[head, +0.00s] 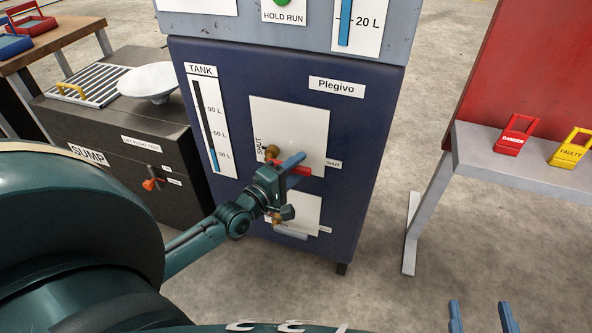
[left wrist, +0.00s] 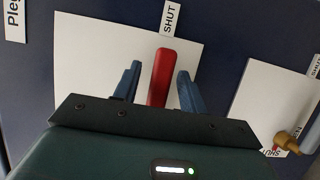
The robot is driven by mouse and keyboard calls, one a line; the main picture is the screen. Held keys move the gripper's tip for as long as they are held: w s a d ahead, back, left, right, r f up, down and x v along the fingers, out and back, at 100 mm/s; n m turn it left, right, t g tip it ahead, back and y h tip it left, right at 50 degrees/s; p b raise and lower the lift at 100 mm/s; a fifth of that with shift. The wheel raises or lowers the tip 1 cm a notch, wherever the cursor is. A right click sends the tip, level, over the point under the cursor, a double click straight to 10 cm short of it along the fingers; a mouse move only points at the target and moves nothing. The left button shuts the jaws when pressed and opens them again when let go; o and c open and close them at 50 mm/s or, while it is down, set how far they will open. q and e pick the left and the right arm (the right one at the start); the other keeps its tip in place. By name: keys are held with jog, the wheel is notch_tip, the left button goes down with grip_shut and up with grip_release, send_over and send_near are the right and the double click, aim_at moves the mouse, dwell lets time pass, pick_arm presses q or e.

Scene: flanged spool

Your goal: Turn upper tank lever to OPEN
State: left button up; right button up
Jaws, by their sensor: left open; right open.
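The upper tank lever is a red handle (head: 301,170) on the upper white plate (head: 309,120) of the dark blue tank cabinet. It points right in the head view, toward a SHUT label (head: 333,163). In the left wrist view the red lever (left wrist: 161,77) lies between the two blue fingers of my left gripper (left wrist: 158,70), with a visible gap on each side. My left gripper (head: 291,163) is open around the lever and partly hides it in the head view. My right gripper (head: 481,316) is open and empty at the bottom right, away from the cabinet.
A lower white plate (head: 306,210) with a brass valve (head: 276,218) sits just below; its brass part (left wrist: 288,139) shows in the left wrist view. The sump box (head: 120,125) stands left. A grey bench (head: 520,165) with padlocks stands right. Open floor lies between.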

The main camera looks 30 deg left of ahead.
pick_arm(q)
grip_shut()
dwell(0.5)
